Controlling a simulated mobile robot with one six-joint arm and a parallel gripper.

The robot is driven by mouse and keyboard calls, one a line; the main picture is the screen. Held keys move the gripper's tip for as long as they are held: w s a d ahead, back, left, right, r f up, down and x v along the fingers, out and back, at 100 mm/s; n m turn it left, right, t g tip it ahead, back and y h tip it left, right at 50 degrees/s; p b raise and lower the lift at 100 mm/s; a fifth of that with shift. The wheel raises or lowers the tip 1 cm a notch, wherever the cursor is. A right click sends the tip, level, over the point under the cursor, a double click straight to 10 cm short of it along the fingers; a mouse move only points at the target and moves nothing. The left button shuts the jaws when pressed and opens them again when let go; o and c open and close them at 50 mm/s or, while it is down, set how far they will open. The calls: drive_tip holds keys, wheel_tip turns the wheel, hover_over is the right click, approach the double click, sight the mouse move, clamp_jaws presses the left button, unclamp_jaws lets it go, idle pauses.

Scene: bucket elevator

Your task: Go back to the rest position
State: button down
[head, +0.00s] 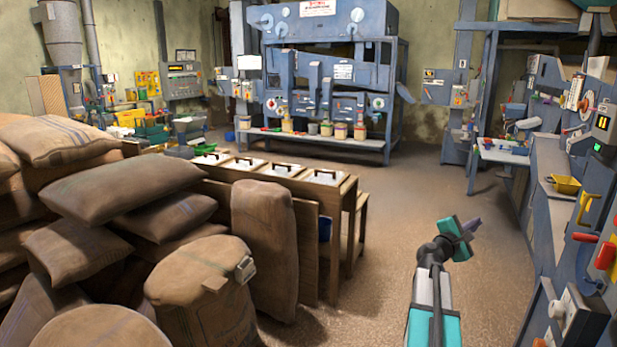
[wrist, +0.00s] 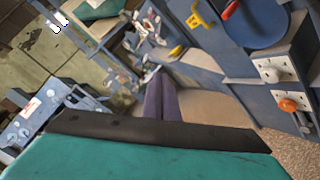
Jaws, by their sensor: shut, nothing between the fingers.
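My gripper (head: 472,226) shows in the head view at the end of my arm, over open floor at the lower right of centre. Its two purple fingers (wrist: 161,98) are together in the wrist view, with nothing held between them. The gripper is raised clear of the floor and touches nothing that I can see. The machine panels stand to its right, a gap away.
Filled sacks (head: 120,200) are piled at the left, beside a wooden bench with lidded bins (head: 322,177). A blue machine (head: 325,70) stands at the back. A control panel with a red handle (head: 584,238) lines the right. The floor (head: 400,205) between is clear.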

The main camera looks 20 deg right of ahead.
drive_tip(key=w+a+f+n+t+y, duration=0.1)
drive_tip(key=w+a+f, duration=0.3)
drive_tip(key=a+f, duration=0.25)
drive_tip(key=w+a+f+y, duration=0.2)
drive_tip(key=w+a+f, duration=0.25)
drive_tip(key=f, duration=0.35)
drive_tip(key=w+a+f+n+t+y, duration=0.1)
drive_tip(key=w+a+f, duration=0.2)
drive_tip(key=a+f, duration=0.4)
drive_tip(key=s+a+f+m+g+y, duration=0.1)
drive_tip(key=a+f+y, duration=0.1)
drive_tip(key=a+f, duration=0.8)
drive_tip(key=s+a+f+g+y, duration=0.1)
drive_tip(key=s+a+f+y, duration=0.15)
drive_tip(key=a+f, duration=0.75)
drive_tip(key=s+a+f+m+g+y, duration=0.3)
drive_tip(key=s+a+f+g+y, duration=0.1)
drive_tip(key=s+a+f, duration=1.3)
drive_tip(key=s+a+f+m+g+y, duration=0.2)
drive_tip(key=s+a+m, duration=0.1)
drive_tip(key=s+a, duration=0.3)
drive_tip(key=s+a+f+m+g+y, duration=0.1)
drive_tip(key=s+a+m+g+y, duration=0.2)
drive_tip(key=s+a, duration=0.4)
drive_tip(key=s+m, duration=0.1)
drive_tip(key=s, duration=0.2)
drive_tip(key=shift+a+f+m+g+y, duration=0.15)
drive_tip(key=shift+f+m+g+y, duration=0.15)
drive_tip(key=shift+f+y, duration=0.1)
